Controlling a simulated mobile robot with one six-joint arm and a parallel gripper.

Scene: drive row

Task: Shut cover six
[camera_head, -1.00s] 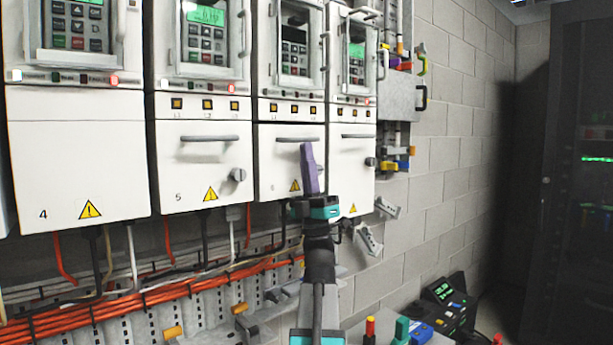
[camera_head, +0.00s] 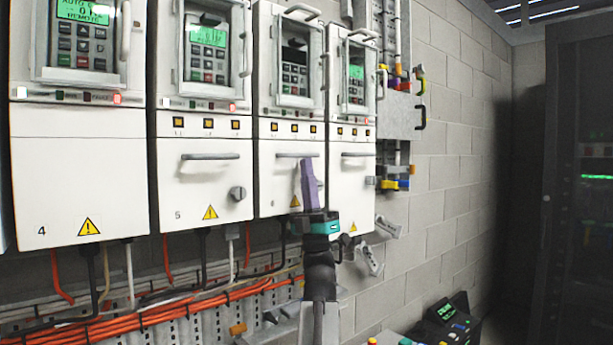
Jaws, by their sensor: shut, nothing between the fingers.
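The drive marked 6 (camera_head: 288,128) is the third white unit from the left in the head view. Its lower front cover (camera_head: 274,185) has a grey bar handle near the top. The cover looks close to flush with the drive, but I cannot tell whether it stands slightly open. My gripper (camera_head: 309,184), with purple fingers, is shut and empty. It is in front of the cover's right side, below the handle's right end. It hides part of the cover there. I cannot tell whether it touches the cover.
Drive 5 (camera_head: 206,160) and drive 4 (camera_head: 78,180) stand to the left, and another drive (camera_head: 352,185) is close on the right. Orange cables (camera_head: 150,313) run below. A grey box (camera_head: 400,115) juts from the wall at right. A dark cabinet (camera_head: 580,200) stands far right.

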